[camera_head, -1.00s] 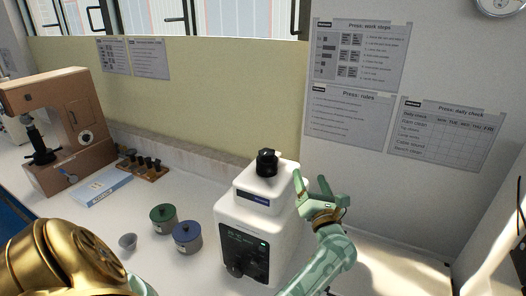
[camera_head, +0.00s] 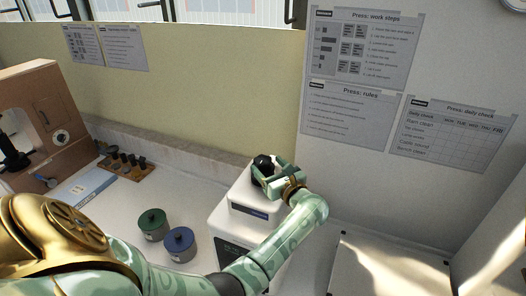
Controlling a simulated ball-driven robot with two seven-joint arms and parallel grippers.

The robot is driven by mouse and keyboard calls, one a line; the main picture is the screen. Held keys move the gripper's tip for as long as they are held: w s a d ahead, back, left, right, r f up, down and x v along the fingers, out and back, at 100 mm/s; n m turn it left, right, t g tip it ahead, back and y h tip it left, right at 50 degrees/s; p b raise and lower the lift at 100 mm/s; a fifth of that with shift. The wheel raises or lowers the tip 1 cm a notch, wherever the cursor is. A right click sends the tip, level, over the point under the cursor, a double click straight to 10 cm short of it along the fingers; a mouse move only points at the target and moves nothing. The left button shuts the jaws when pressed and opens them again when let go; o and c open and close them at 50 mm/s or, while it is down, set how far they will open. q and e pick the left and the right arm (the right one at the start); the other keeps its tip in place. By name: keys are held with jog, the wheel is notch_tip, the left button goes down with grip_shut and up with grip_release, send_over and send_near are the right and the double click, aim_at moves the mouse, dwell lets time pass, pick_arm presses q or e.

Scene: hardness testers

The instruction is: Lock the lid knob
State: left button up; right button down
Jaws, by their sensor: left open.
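The white press (camera_head: 227,222) stands on the bench, with a dark label strip on its front and a dark panel below. The black lid knob (camera_head: 262,163) stands on top of the press. My left gripper (camera_head: 268,174), light green, is at the knob from the right, with its fingers spread open near the knob's sides. Whether the fingers touch the knob I cannot tell. The gripper hides the knob's lower right side, and my left forearm hides the lower right of the press. My right gripper is not in view.
A green-lidded pot (camera_head: 152,222) and a blue-lidded pot (camera_head: 179,242) stand left of the press. A brown tester (camera_head: 50,120), a light blue box (camera_head: 85,189) and a wooden rack (camera_head: 128,168) stand farther left. A wall with notices rises behind.

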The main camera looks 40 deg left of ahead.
pick_arm(q)
jog(key=shift+w+a, duration=0.25)
jog(key=shift+a, duration=0.45)
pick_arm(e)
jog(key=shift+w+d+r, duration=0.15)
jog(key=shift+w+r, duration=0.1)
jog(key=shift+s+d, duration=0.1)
pick_arm(q)
jog(key=shift+s+d, duration=0.1)
jog(key=c, duration=1)
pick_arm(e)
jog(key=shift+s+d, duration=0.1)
